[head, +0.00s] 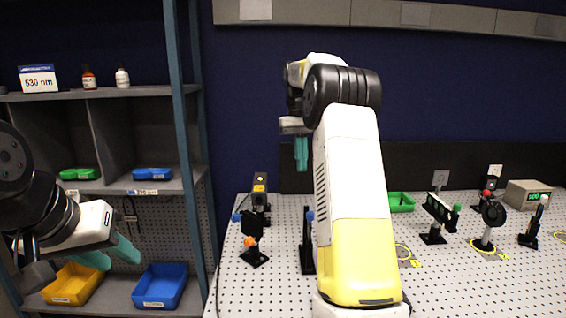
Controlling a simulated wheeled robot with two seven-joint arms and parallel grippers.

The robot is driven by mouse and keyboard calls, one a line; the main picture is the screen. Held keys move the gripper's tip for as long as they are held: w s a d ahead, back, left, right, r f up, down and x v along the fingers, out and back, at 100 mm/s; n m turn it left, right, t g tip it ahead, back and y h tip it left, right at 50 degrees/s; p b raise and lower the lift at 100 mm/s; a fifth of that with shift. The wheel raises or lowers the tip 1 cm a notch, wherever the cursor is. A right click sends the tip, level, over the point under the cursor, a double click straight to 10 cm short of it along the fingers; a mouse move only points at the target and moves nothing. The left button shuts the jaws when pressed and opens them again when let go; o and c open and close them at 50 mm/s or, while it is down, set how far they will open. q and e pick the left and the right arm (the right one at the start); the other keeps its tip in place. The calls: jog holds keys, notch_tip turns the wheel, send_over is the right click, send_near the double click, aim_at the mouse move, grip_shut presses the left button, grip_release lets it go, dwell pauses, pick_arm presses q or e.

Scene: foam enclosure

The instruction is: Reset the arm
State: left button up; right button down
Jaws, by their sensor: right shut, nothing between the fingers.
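My right arm (350,180), white and yellow with black joints, stands raised in the middle of the head view. Its gripper (301,154) hangs pointing down, with teal fingers together and nothing between them, above the far left part of the perforated table. My left gripper (110,254) is at the lower left, in front of the shelf. Its teal fingers are spread apart and empty, near the yellow and blue bins. My right arm hides part of the table behind it.
The perforated table (285,285) carries optical mounts (252,250), a green tray (401,202) and a meter box (528,194). The grey shelf (110,187) on the left holds a yellow bin (70,285), a blue bin (160,287) and small bottles (122,77). A blue-grey shelf post (180,150) stands between shelf and table.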

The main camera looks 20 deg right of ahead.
jog(key=s+a+r+t, duration=0.2)
jog(key=s+a, duration=0.2)
jog(key=s, duration=0.2)
jog(key=s+a+r+t, duration=0.3)
jog(key=s, duration=0.4)
jog(key=s+a+f+t+y, duration=0.1)
jog(key=s+a+f+t, duration=0.1)
jog(key=s, duration=0.5)
jog(key=s+a+f+n+t+y, duration=0.1)
jog(key=s+a+f+t, duration=0.1)
jog(key=s+a+f, duration=0.2)
jog(key=s+f, duration=0.1)
jog(key=s, duration=0.2)
jog(key=shift+s+a+f, duration=0.2)
jog(key=shift+s+f, duration=0.05)
jog(key=shift+f, duration=0.1)
